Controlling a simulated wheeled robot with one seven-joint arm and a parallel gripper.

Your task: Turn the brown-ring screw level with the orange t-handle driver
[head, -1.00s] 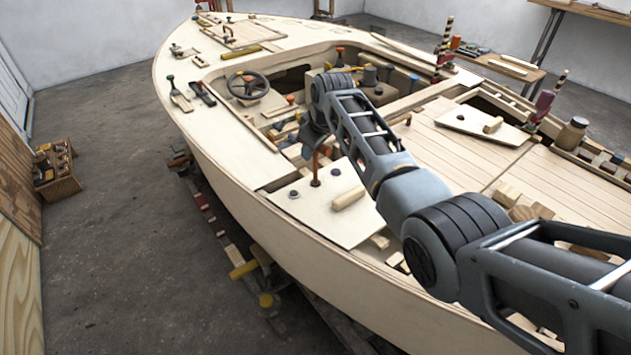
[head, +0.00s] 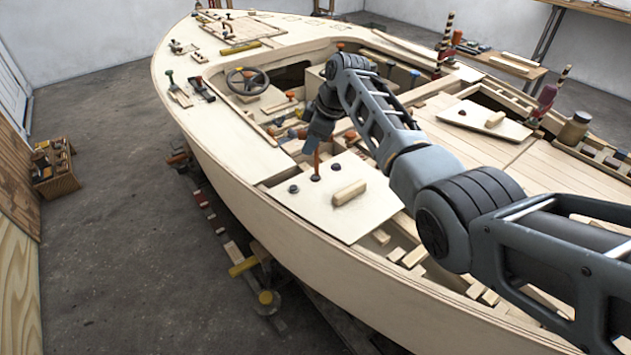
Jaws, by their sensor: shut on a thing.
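The orange t-handle driver (head: 317,164) stands about upright on the pale hatch panel (head: 352,222) near the boat's left side. Its foot sits on one of the panel's screw spots, and the screw under it is hidden. A dark screw (head: 293,189) shows to its left and another (head: 336,167) to its right. Their ring colours are too small to tell, so I cannot pick out the brown ring. My gripper (head: 312,147) is at the top of the driver, shut on it. The handle is mostly hidden by the gripper.
A wooden block (head: 349,193) lies on the panel right of the driver. A steering wheel (head: 248,83) and an open cockpit with loose tools lie beyond. A second panel (head: 482,121) and a jar (head: 574,128) are to the right.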

